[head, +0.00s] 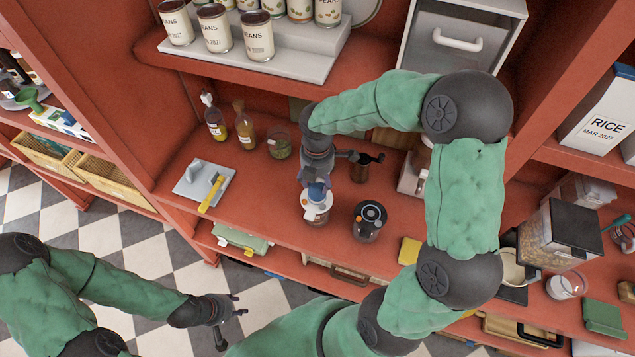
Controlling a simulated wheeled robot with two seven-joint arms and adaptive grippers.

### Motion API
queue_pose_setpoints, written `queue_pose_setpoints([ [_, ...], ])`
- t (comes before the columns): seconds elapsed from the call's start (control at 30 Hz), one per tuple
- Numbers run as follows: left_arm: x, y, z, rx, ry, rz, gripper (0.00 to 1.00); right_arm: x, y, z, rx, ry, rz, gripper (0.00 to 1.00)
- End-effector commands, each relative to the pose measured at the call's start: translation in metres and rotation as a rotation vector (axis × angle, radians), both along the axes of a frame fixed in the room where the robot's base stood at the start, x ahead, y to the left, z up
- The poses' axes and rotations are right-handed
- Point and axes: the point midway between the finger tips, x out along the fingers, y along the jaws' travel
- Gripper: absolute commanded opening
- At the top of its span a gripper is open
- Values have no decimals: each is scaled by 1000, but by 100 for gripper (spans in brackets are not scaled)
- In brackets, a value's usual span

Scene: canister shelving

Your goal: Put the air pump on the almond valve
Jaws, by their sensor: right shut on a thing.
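My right gripper (317,178) reaches down over the middle of the counter and is shut on a small blue piece (318,191), which looks like the air pump. The blue piece is right over a jar with a white lid (316,212); I cannot tell whether it touches the lid. To its right stands a jar with a dark round lid (369,220), showing a small pale-blue ring on top. No label tells me which jar holds almonds. My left gripper (231,327) is low at left, in front of the shelving, open and empty.
A white board with a yellow-handled tool (211,194) lies to the left. Bottles (244,125) and a green-filled jar (279,143) stand behind it. A dark pot-like vessel (361,166) is behind the jars. Bean cans (257,36) stand on the shelf above. A yellow sponge (410,251) lies right.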

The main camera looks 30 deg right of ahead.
Motion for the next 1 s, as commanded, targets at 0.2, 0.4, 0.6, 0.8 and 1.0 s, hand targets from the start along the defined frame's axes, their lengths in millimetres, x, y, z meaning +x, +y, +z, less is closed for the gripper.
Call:
queue_pose_setpoints([
  [0.2,0,0,5,0,0,0,40,22,-13,-34,1,5,-1,22],
  [0.4,0,0,6,0,0,0,40,31,-18,-45,0,2,0,22],
  [0.6,0,0,11,0,0,0,40,34,-20,-62,2,6,1,22],
  [0.8,0,0,15,0,0,0,40,34,-20,-81,0,3,0,22],
  [1.0,0,0,14,0,0,0,40,34,-20,-81,1,2,1,22],
])
